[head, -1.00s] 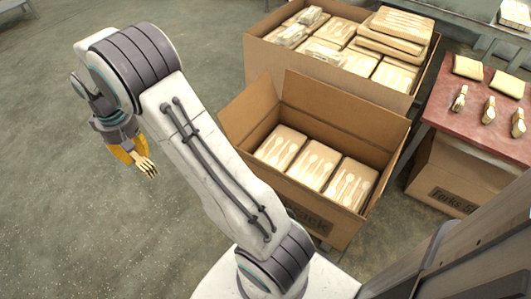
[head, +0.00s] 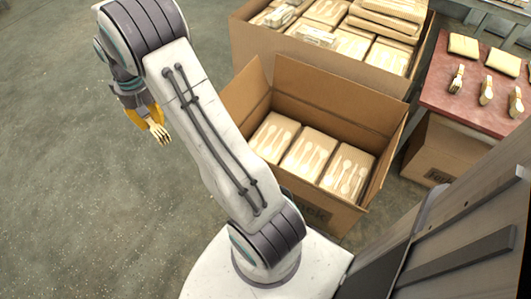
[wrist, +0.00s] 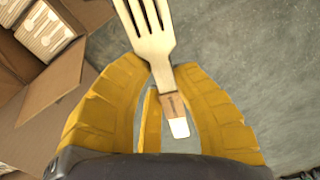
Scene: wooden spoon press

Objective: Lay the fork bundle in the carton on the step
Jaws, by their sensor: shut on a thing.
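My gripper (head: 145,115) hangs over bare floor at the left in the head view, left of the open cardboard carton. Its yellow fingers are shut on the wooden fork bundle (head: 159,133), which sticks out below them. In the wrist view my gripper (wrist: 160,75) has the fork bundle (wrist: 153,38) between its fingers, tines pointing away, with a brown band around the handle. The open carton (head: 325,208) has raised flaps and holds a row of packs with cutlery shapes on top. A corner of a carton (wrist: 50,85) shows at the left of the wrist view. I cannot make out a step.
A larger carton (head: 300,65) full of packs stands behind the open one. A red-topped table (head: 440,92) at the right bears several small bundles and flat packs. Another closed carton (head: 440,150) sits below it. The floor at the left is clear.

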